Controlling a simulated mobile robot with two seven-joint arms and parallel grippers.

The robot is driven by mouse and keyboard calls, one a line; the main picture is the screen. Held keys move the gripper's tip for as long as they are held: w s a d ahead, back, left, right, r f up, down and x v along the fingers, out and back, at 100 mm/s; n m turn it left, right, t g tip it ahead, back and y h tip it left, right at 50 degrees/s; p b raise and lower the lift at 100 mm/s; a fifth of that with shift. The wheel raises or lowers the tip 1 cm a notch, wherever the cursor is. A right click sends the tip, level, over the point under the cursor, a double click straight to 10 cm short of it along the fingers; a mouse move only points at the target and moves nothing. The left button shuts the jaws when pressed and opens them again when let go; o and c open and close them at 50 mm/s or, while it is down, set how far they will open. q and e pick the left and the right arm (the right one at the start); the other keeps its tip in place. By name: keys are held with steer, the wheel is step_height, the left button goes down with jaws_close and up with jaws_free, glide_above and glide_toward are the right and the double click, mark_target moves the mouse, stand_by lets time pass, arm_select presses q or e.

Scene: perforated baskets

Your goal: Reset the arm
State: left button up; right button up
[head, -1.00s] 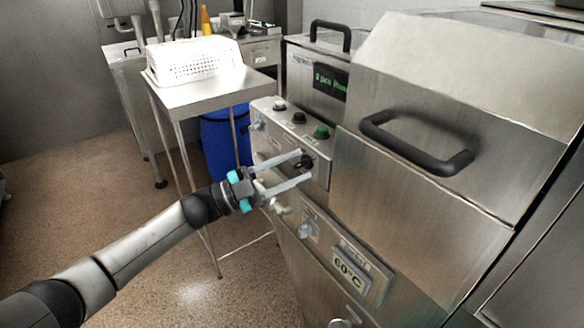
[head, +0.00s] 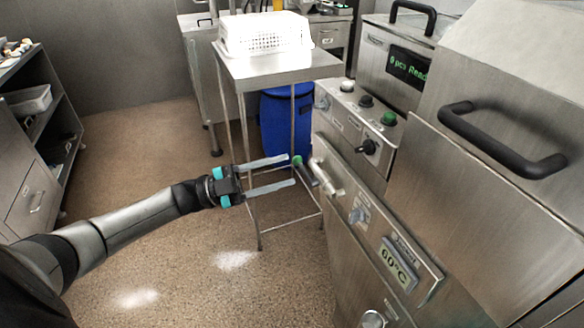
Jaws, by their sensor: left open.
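My left arm comes in from the left, and my left gripper (head: 292,171) is open with its two long fingers apart and nothing between them. It is in the air left of the steel machine (head: 345,215), in front of the table legs. The machine's panel has a black knob (head: 368,147), a green button (head: 389,118), a black button and a white button (head: 347,86). The gripper is apart from the knob. A small green-ended part (head: 298,161) shows near the upper fingertip; I cannot tell if they touch. My right gripper is not in view.
A white perforated basket (head: 265,36) stands upside down on a steel table (head: 282,68) at the back. A blue barrel (head: 274,125) is beneath it. A shelf unit (head: 40,140) stands at the left. The floor between is clear.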

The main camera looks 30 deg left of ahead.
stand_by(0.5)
arm_select(q)
step_height(320, 180, down, 14)
steer(key=w+a+n+t+y, duration=0.2)
steer(key=a+n+t+y, duration=0.15)
steer(key=n+y, duration=0.45)
steer(key=s+f+n+g+y, duration=0.1)
steer(key=s+f+n+y, duration=0.25)
steer(key=f, duration=0.55)
steer(key=s+f+n+g+y, duration=0.2)
steer(key=s+f+n+y, duration=0.15)
steer(key=f, duration=0.55)
steer(key=s+d+f+n+g+y, duration=0.25)
steer(key=s+f+g, duration=0.25)
steer(key=s+f, duration=0.85)
steer(key=s+d+f+g, duration=0.3)
steer(key=s+d, duration=0.1)
steer(key=s, duration=0.6)
steer(key=s+d+f+g, duration=0.3)
steer(key=s+d, duration=0.2)
steer(key=s, duration=0.5)
steer(key=shift+s+f+n, duration=0.2)
steer(key=shift+f+n, duration=0.05)
steer(key=shift+n, duration=0.1)
steer(key=shift+w+g, duration=0.1)
steer(key=shift+g, duration=0.15)
